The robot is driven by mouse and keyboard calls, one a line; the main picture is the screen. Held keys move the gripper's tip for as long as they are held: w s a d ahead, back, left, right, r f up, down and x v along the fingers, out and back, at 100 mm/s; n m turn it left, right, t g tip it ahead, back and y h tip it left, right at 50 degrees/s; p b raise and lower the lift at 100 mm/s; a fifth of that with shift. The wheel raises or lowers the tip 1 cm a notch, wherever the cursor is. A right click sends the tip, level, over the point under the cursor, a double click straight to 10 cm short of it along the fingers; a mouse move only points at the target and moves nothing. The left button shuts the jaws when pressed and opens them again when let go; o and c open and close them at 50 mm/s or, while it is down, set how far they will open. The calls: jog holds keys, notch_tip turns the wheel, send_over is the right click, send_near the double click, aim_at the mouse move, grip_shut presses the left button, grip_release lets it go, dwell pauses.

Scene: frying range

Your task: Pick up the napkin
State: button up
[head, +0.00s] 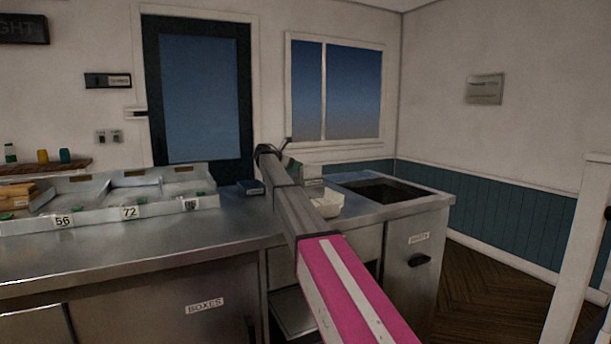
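My arm, pink then grey, reaches forward over the steel counter (150,258). Its far end, where my gripper (287,152) seems to be, is small and dark; its fingers cannot be made out. I cannot clearly identify a napkin. A pale, cream-coloured object (328,204) sits on the counter just right of my arm, partly hidden by it; it looks like an open tray or bowl. A small dark blue box or packet (251,187) lies left of my arm.
Steel trays with number tags (129,212) stand on the left of the counter. A dark recessed basin (382,191) is at the right end. A white post (577,262) stands at far right. The counter front left of my arm is clear.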

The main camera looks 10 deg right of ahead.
jog(key=x, duration=0.3)
jog(key=shift+f, duration=0.1)
grip_shut()
notch_tip(320, 180, up, 9)
jog(key=shift+r, duration=0.6)
jog(key=shift+s+a, duration=0.1)
